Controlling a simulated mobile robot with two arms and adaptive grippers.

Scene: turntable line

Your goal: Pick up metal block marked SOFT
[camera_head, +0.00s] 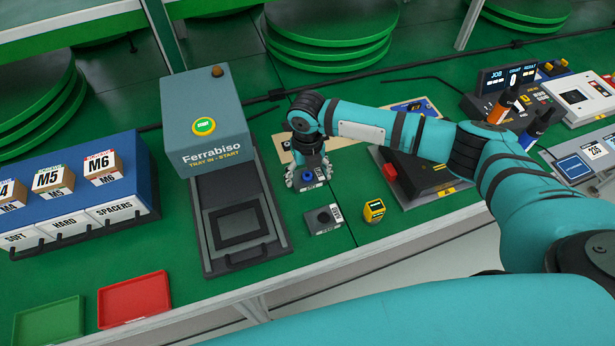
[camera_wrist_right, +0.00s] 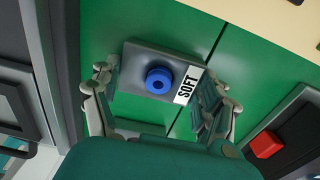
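The metal block marked SOFT (camera_wrist_right: 135,75) is grey with a blue round knob (camera_wrist_right: 159,80) and a white label on its right side in the right wrist view. In the head view the block (camera_head: 314,183) sits on the green bench, partly hidden by my right gripper (camera_head: 308,178). My right gripper points down over it. In the right wrist view its fingers (camera_wrist_right: 160,95) are spread, one on each side of the block; I cannot tell if they touch it. My left gripper is not in view.
A second grey block (camera_head: 323,219) with a dark knob and a small yellow item (camera_head: 374,209) stand close in front. The Ferrabiso station (camera_head: 208,125) with its dark tray is left; a dark device with a red button (camera_head: 390,170) is right. Green (camera_head: 48,325) and red (camera_head: 134,298) trays lie front left.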

